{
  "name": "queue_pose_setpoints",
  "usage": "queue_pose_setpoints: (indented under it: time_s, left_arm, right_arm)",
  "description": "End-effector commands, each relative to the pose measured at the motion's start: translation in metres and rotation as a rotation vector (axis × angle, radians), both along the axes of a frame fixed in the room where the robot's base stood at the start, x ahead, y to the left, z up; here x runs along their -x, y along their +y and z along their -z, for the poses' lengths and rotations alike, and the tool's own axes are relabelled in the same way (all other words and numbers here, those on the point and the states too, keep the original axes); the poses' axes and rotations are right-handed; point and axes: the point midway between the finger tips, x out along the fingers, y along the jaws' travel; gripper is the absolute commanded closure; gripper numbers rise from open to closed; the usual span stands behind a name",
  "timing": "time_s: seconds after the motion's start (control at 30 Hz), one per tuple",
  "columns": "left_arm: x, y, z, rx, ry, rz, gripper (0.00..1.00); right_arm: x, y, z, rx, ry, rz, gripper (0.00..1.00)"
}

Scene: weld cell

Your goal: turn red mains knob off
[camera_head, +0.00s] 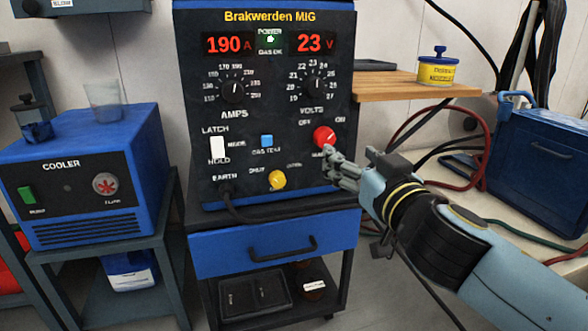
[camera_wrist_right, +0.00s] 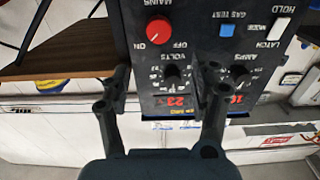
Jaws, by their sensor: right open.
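The red mains knob (camera_head: 324,136) is on the right side of the black front panel of the Brakwerden MIG welder (camera_head: 265,110). OFF is printed at its upper left and ON at its upper right. The knob also shows in the upside-down right wrist view (camera_wrist_right: 159,30), where its pale mark seems to point toward ON. The display reads 190 A and 23 V. My right gripper (camera_head: 341,166) is just below and right of the knob in the head view. It is open and empty, its fingers (camera_wrist_right: 166,78) apart from the knob in the wrist view. My left gripper is out of view.
A blue cooler (camera_head: 85,178) stands left. A wooden shelf (camera_head: 400,86) with a yellow tin (camera_head: 437,70) is right. A blue case (camera_head: 535,160) and hoses lie farther right.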

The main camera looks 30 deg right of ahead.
Motion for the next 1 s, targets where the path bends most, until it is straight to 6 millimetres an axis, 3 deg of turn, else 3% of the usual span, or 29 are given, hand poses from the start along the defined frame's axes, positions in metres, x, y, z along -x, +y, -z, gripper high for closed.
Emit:
queue_pose_setpoints:
  time_s: [0.03,0.17,0.63,1.0]
  left_arm:
    - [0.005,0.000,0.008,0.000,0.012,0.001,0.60]
    - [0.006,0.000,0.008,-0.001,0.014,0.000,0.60]
    - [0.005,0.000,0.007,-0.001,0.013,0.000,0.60]
    - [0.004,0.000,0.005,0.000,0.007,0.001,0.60]
  right_arm:
    - [-0.001,0.000,0.008,0.002,0.006,-0.001,0.38]
    - [-0.010,-0.002,0.006,0.001,0.001,-0.002,0.38]
    - [-0.092,-0.022,0.006,0.000,0.003,-0.001,0.38]
    - [-0.106,-0.025,0.006,0.000,0.005,-0.002,0.38]
